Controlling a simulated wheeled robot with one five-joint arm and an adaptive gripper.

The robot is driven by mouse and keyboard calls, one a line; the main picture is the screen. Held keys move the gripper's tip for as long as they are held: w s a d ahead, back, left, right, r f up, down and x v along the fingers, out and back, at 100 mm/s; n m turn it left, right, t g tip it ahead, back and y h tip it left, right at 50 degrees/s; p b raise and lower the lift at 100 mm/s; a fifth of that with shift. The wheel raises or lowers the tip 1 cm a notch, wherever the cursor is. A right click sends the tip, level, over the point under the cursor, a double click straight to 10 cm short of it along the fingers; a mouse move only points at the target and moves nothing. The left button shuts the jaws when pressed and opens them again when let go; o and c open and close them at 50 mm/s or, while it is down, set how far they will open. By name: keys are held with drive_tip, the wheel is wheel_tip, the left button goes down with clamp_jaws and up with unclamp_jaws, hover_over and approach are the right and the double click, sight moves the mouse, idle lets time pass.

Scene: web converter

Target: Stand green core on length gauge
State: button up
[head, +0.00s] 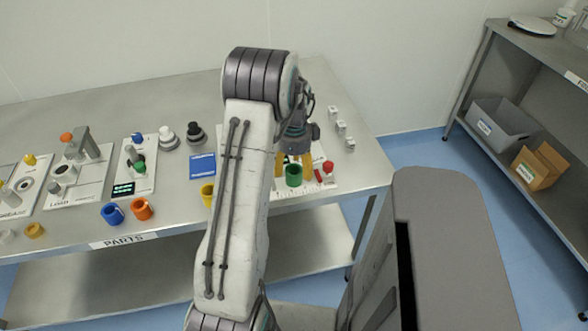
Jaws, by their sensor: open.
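A green core (293,175) stands upright on a white board (318,187) near the right end of the table. My gripper (294,158) is open above and behind the green core, pointing down. It is partly hidden by my arm, and I cannot tell whether it touches the core. A white plate with a small dark display (123,189) and a grey post, left of the middle, looks like the length gauge. A small green piece (138,168) shows at its post.
Blue (112,214), orange (140,208) and yellow (207,195) cores stand near the front edge. A red-topped piece (328,170) stands close right of the green core. A blue pad (202,166) lies left of my arm. Other fixtures fill the left side.

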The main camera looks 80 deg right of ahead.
wheel_tip(320, 180, up, 11)
idle(0.5)
drive_tip(key=shift+r, duration=0.1)
drive_tip(key=w+a+r+n+h, duration=0.1)
drive_tip(key=w+a+r+n, duration=0.25)
drive_tip(key=w, duration=0.45)
drive_tip(key=w+a+r+n, duration=0.2)
drive_tip(key=w+a+n, duration=0.3)
drive_tip(key=w, duration=0.3)
drive_tip(key=w+a+r+n+t, duration=0.1)
drive_tip(key=w+a+n, duration=0.3)
drive_tip(key=a, duration=0.2)
drive_tip(key=w+a+r+n, duration=0.1)
drive_tip(key=w+a+n, duration=0.4)
drive_tip(key=a, duration=0.2)
drive_tip(key=s+a+n+t, duration=0.1)
drive_tip(key=s+a+n, duration=0.1)
drive_tip(key=a+n, duration=0.7)
drive_tip(key=s+a+f+n+t+y, duration=0.1)
drive_tip(key=s+a+n, duration=0.1)
drive_tip(key=a+n, duration=0.7)
drive_tip(key=a, duration=0.6)
drive_tip(key=shift+s+f, duration=0.15)
drive_tip(key=shift+s, duration=0.1)
